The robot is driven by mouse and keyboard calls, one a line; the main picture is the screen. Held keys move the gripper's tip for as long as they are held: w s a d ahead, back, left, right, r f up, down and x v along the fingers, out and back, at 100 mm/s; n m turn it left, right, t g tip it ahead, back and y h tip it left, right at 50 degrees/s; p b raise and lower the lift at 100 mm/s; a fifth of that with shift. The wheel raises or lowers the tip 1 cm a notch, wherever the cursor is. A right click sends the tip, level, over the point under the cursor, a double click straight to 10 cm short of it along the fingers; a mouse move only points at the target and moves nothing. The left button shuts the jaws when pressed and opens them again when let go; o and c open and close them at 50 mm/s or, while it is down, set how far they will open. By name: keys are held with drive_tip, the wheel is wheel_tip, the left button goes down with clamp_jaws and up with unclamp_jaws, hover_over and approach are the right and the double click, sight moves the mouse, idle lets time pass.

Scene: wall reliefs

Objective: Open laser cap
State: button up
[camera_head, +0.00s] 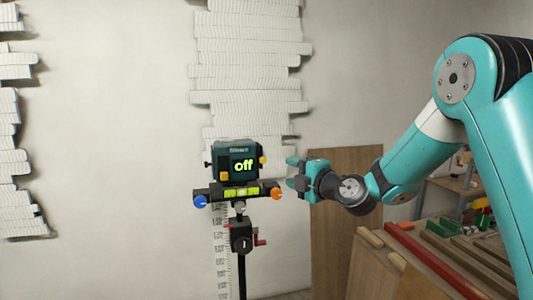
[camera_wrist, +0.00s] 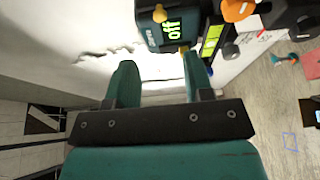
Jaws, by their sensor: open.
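The laser (camera_head: 237,163) is a dark teal box on a stand, with a lit screen reading "off". It also shows at the top of the wrist view (camera_wrist: 150,32). Small yellow knobs or caps sit on it, one on its right side (camera_head: 262,161) and one at its lower left front (camera_head: 224,176). I cannot tell which of these is the laser cap. My gripper (camera_head: 294,173) is open and empty, to the right of the laser and apart from it. In the wrist view its two teal fingers (camera_wrist: 159,72) point toward the laser; the right finger overlaps the laser's edge.
Under the laser is a black bar with a yellow-green level (camera_head: 241,191), a blue knob (camera_head: 200,202) and an orange knob (camera_head: 276,194). A thin black pole (camera_head: 242,270) carries it. White layered reliefs (camera_head: 250,70) hang on the wall behind. A cluttered wooden bench (camera_head: 400,270) stands at right.

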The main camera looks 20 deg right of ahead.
sight(264, 161)
drive_tip(key=p+x, duration=0.2)
drive_tip(key=x, duration=0.3)
drive_tip(key=p+x, duration=0.3)
drive_tip(key=x, duration=0.2)
drive_tip(key=shift+w+a+r, duration=0.1)
drive_tip(key=shift+a+r, duration=0.05)
drive_tip(key=shift+r, duration=0.1)
drive_tip(key=shift+w+a+f+p, duration=0.15)
drive_tip(key=shift+w+p, duration=0.25)
drive_tip(key=shift+w, duration=0.1)
clamp_jaws()
